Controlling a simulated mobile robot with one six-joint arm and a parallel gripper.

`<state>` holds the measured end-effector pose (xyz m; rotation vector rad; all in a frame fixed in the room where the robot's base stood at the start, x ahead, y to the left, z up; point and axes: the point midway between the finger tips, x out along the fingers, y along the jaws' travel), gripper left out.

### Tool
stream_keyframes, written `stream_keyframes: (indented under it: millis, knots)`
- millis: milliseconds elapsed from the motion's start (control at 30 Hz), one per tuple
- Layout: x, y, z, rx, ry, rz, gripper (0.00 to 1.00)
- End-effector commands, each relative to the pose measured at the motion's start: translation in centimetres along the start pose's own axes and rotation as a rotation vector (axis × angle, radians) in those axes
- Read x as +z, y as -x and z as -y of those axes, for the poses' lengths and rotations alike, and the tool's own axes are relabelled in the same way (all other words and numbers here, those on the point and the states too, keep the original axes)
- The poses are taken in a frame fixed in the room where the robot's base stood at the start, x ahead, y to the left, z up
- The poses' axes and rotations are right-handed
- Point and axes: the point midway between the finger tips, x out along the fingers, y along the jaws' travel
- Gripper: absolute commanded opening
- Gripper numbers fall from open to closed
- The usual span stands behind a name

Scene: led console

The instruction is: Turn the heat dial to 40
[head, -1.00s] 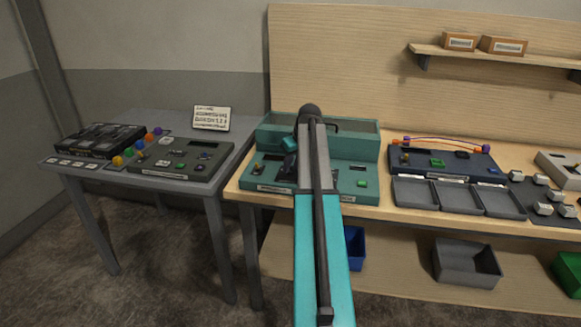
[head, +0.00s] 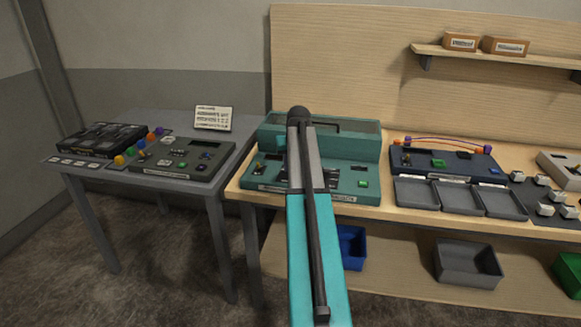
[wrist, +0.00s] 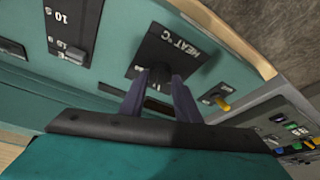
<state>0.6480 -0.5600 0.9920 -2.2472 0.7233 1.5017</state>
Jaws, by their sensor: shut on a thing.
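The teal console (head: 350,172) stands on the wooden bench in the head view. In the wrist view its black plate marked "HEAT °C" (wrist: 185,48) is in front of my gripper (wrist: 158,84). The dark heat dial (wrist: 160,70) sits between my two fingertips, and the gripper is shut on it. The fingers and the steep angle hide most of the dial, so I cannot read its setting. In the head view my own arm covers the gripper and the dial.
In the wrist view, a black slider plate marked "10 s" (wrist: 72,25) lies left of the dial, and a yellow-tipped switch (wrist: 220,100) to its right. A dark blue console (head: 445,163) and grey trays (head: 462,198) stand right of the teal console.

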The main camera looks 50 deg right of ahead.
Motion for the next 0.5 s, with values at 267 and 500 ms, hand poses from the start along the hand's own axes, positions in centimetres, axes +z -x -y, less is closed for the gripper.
stream_keyframes:
  millis: [267, 500]
  knots:
    - [-0.08, 0.02, -0.18, 0.003, 0.001, -0.002, 0.45]
    - [-0.05, 0.02, -0.10, 0.002, 0.002, -0.001, 0.47]
